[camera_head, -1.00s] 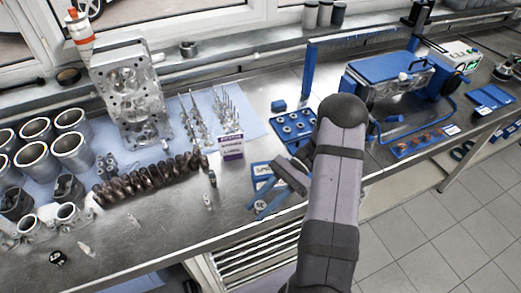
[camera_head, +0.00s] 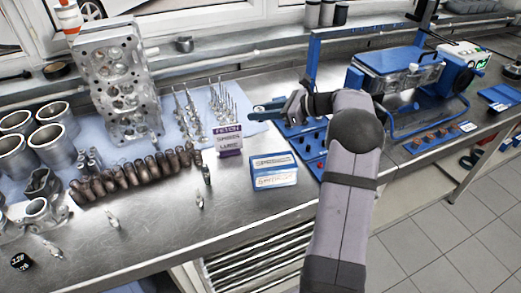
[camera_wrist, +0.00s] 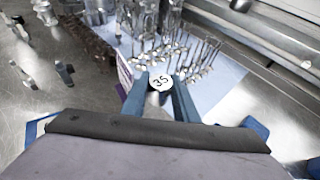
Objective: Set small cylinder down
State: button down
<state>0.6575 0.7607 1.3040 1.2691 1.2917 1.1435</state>
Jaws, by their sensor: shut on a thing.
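My gripper (camera_head: 262,109) reaches in from the right, its blue fingers pointing left above the bench near the right end of the light blue mat. In the wrist view, the fingers (camera_wrist: 160,88) are shut on the small cylinder (camera_wrist: 160,82), whose round white end with dark marks like "35" faces the camera. The rest of the cylinder is hidden between the fingers. In the head view I cannot make the cylinder out. It appears held above the bench, not resting on it.
A purple and white box (camera_head: 229,141) stands left of my gripper, beside upright valves (camera_head: 222,102) on the mat (camera_head: 257,127). Blue and white cartons (camera_head: 273,172) lie in front. A blue tray (camera_head: 308,146) is partly behind my arm. Bare steel (camera_head: 160,210) is front left.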

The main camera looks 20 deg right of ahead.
aim_at(261, 143)
jog(key=shift+w+d+r, duration=0.1)
jog(key=shift+w+r, duration=0.05)
jog(key=shift+w, duration=0.05)
jog(key=shift+f+p, duration=0.9)
jog(key=shift+f, duration=4.15)
jog(key=shift+f, duration=0.1)
jog(key=c, duration=1.5)
grip_release()
jog(key=shift+o, duration=0.6)
jog(key=b+v, duration=0.3)
jog(key=v, duration=0.9)
jog(key=shift+s, duration=0.15)
